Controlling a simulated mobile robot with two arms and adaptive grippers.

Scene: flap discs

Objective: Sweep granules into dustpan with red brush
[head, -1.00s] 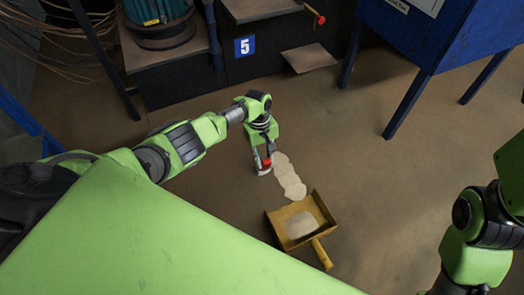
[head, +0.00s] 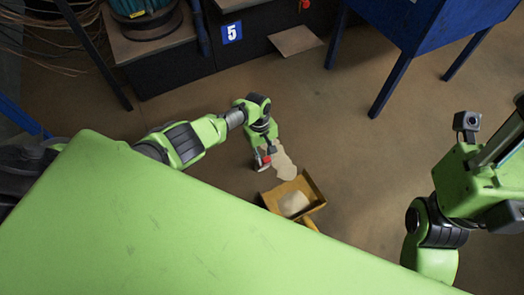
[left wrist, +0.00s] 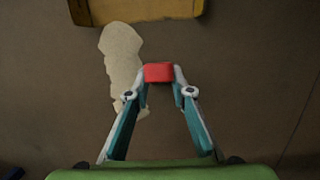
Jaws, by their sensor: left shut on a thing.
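My left gripper (head: 264,157) is shut on the red brush (head: 266,160), which is held low at the floor. In the left wrist view the brush's red block (left wrist: 158,72) sits between the two fingertips (left wrist: 160,84); its bristles are hidden. A pale strip of granules (head: 284,163) lies on the floor just right of the brush. It also shows in the left wrist view (left wrist: 121,58), left of the brush. The yellow dustpan (head: 312,187) lies below and right of the brush, with a pale heap of granules (head: 293,203) inside. Its edge (left wrist: 135,12) tops the left wrist view.
A blue stand (head: 420,25) on legs is at upper right. A dark bench with a blue number 5 sign (head: 231,32) is at the back, and a flat board (head: 296,40) lies before it. Brown floor (head: 350,150) is clear right of the dustpan.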

